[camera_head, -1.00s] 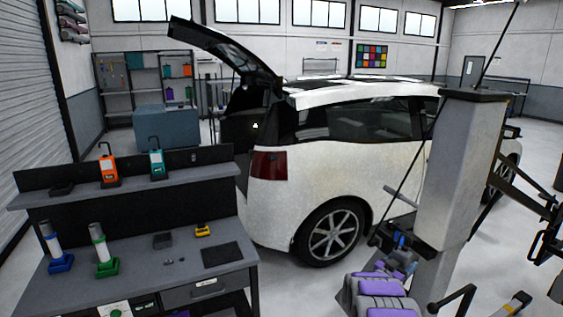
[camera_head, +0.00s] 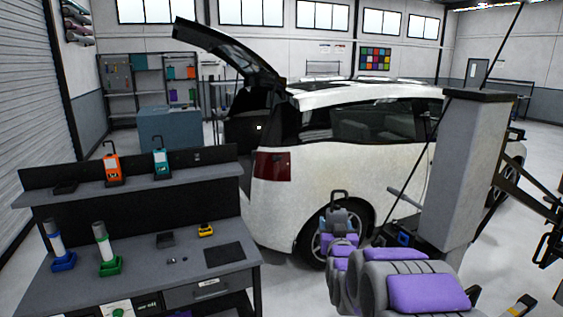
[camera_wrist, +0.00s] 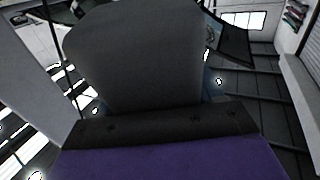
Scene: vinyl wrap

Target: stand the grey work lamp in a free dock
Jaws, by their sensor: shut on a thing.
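My gripper (camera_head: 339,240), with purple pads, is shut on the grey work lamp (camera_head: 338,219). The lamp is held upright in front of the car's rear wheel, right of the workbench, with its dark loop handle on top. In the wrist view, the lamp's broad grey body (camera_wrist: 135,55) fills the middle above a dark bar and purple pad. A low black dock (camera_head: 65,187) on the left of the upper shelf looks empty. An orange lamp (camera_head: 112,168) and a teal lamp (camera_head: 161,163) stand in docks to its right. The grip contact is partly hidden.
The workbench (camera_head: 130,285) carries a blue-based cylinder (camera_head: 57,245), a green-based cylinder (camera_head: 105,250), a black tray-like item (camera_head: 165,240), a yellow item (camera_head: 206,230) and a dark mat (camera_head: 225,255). A white car (camera_head: 340,165) stands behind. A grey post (camera_head: 463,180) rises at right.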

